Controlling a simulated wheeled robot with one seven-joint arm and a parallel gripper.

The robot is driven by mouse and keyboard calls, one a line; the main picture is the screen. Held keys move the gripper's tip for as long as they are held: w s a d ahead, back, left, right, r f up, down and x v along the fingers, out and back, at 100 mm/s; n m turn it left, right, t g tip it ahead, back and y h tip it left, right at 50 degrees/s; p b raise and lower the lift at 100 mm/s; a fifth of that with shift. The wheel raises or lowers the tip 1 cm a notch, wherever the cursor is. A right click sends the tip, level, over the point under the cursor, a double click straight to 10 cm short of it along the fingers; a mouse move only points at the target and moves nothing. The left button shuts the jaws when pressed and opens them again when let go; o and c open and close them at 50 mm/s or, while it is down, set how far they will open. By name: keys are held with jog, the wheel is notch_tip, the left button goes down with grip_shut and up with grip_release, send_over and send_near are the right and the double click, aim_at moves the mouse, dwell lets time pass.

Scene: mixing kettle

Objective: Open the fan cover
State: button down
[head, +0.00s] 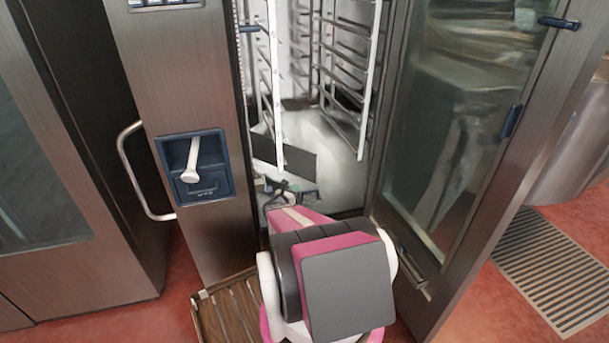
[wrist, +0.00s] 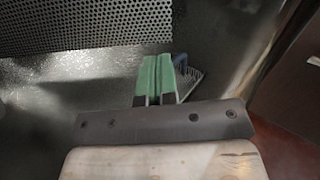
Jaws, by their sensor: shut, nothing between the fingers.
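The perforated metal panel, which looks like the fan cover (wrist: 85,25), fills the upper left of the wrist view. Its lower edge runs above and to the left of my gripper. My gripper (wrist: 157,78) has its green fingers pressed together with nothing between them, just below that edge; I cannot tell if they touch it. A dark flat panel (head: 285,155) shows low inside the oven in the head view, possibly the same cover. In the head view my wrist and arm reach into the oven opening, and the fingers are hard to make out.
The oven door (head: 465,130) stands open on the right. Wire racks (head: 345,60) fill the upper cavity. A blue part with a small grille (wrist: 185,75) sits beside my fingers. The oven's control column (head: 190,100) borders the opening on the left.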

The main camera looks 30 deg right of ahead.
jog(key=m, duration=0.1)
send_near(313, 172)
jog(key=x, duration=0.7)
jog(key=shift+w+d, duration=0.15)
jog(key=shift+d, duration=0.15)
jog(key=x, duration=1.1)
jog(key=shift+w, duration=0.4)
jog(key=shift+s+d, duration=0.1)
